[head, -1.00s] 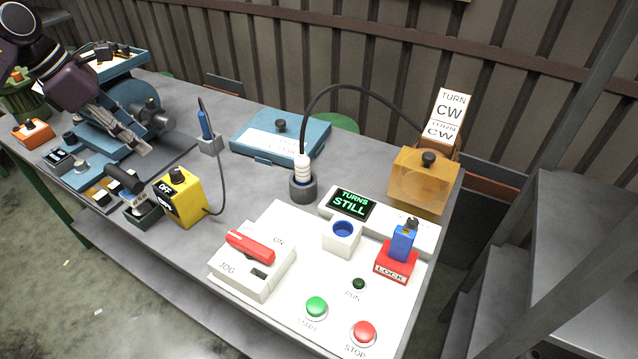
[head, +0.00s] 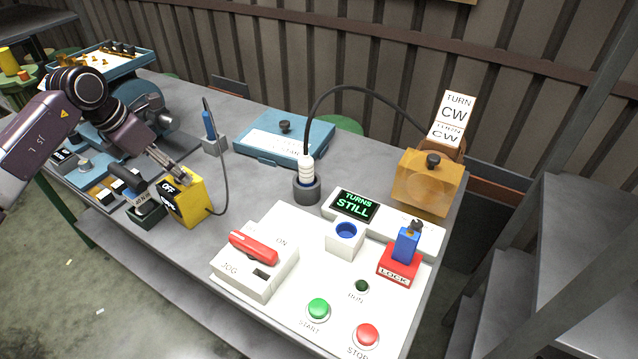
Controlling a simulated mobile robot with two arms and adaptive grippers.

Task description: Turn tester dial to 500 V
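The yellow tester (head: 192,208) stands near the table's front edge in the head view. Its face shows an OFF label, and a dark cable runs from its right side to a blue probe (head: 208,124) in a grey holder. My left gripper (head: 183,178) points down at the tester's top from the upper left. Its fingertips are at the place of the black dial, which they largely hide. I cannot tell whether they touch the dial or how far apart they are. My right gripper is not in view.
A dark clamp-like tool (head: 132,187) stands just left of the tester. A white control panel (head: 290,318) with switch, buttons and red lock block lies to the right. A blue case (head: 268,150) lies behind. Bare table lies between tester and panel.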

